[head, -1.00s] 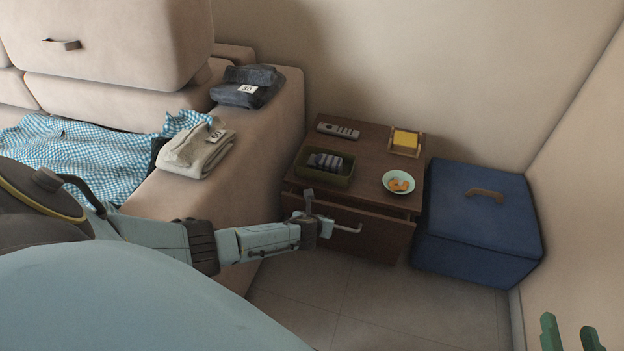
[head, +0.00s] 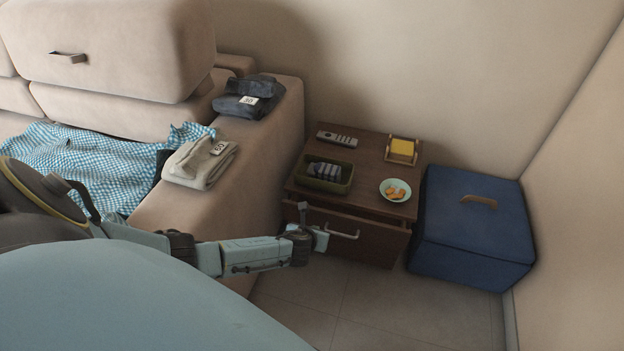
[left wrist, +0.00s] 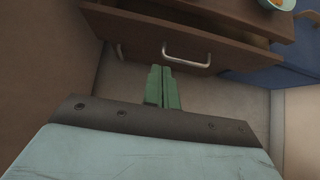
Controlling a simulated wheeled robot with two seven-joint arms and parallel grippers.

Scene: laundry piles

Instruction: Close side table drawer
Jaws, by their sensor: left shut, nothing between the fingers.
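The brown wooden side table (head: 365,165) stands against the wall, right of the sofa. Its drawer (head: 375,242) is pulled out a little, with a dark gap above its front panel. A metal bar handle (head: 343,234) is on the drawer front. The drawer front (left wrist: 130,40) and handle (left wrist: 187,56) also show in the left wrist view. My left gripper (head: 322,238) is shut and empty, close in front of the drawer by the handle. Its green fingers (left wrist: 162,86) lie together below the handle in the wrist view, apparently not gripping it. My right gripper is out of view.
On the tabletop are a dark green tray (head: 341,186), a remote (head: 337,138), a yellow block in a holder (head: 402,150) and a bowl (head: 391,194) of orange pieces. A blue box (head: 472,230) stands close on the right. Floor (head: 400,305) in front is clear.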

